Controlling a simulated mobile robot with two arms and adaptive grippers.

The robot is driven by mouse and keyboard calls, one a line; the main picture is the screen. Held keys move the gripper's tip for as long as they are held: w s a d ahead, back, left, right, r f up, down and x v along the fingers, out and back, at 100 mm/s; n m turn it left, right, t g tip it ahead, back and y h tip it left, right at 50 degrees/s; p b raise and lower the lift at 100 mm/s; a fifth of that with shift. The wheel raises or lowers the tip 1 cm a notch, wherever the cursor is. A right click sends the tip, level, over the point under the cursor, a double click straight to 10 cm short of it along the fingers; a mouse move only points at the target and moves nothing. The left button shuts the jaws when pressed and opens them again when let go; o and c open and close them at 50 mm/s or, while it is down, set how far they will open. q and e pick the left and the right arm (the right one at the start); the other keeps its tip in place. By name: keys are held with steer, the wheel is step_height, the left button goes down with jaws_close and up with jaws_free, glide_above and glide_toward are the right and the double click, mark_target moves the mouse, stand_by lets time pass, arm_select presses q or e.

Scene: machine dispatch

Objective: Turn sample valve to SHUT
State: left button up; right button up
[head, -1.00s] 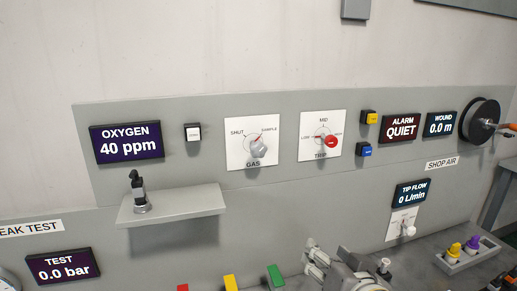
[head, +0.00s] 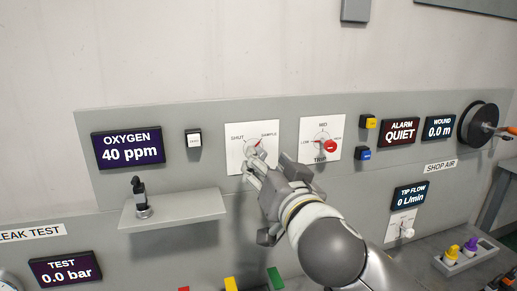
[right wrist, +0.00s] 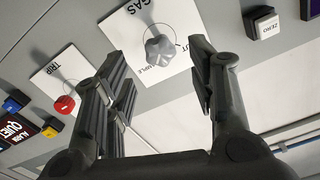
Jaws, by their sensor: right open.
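The sample valve is a grey lobed knob (head: 254,152) on the white GAS plate (head: 235,148), marked SHUT at left and SAMPLE at right. Its red pointer mark is toward SAMPLE. My right gripper (head: 266,164) is in front of the plate's lower right and partly hides the knob and the GAS label. In the right wrist view the knob (right wrist: 159,47) shows whole, ahead of and between the spread fingers of my right gripper (right wrist: 162,85). The fingers are open and empty, and I see no contact with the knob. My left gripper is not in view.
The TRIP plate (head: 333,128) with its red knob (head: 330,146) is close on the right. A shelf (head: 185,206) carrying a small black-and-grey fitting (head: 140,196) juts out at lower left. A white button (head: 194,138) and the OXYGEN display (head: 128,148), reading 40 ppm, are left.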

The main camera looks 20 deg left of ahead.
steer(key=shift+p+x, duration=0.9)
steer(key=shift+x, duration=2.2)
steer(key=shift+c, duration=0.2)
steer(key=c, duration=1)
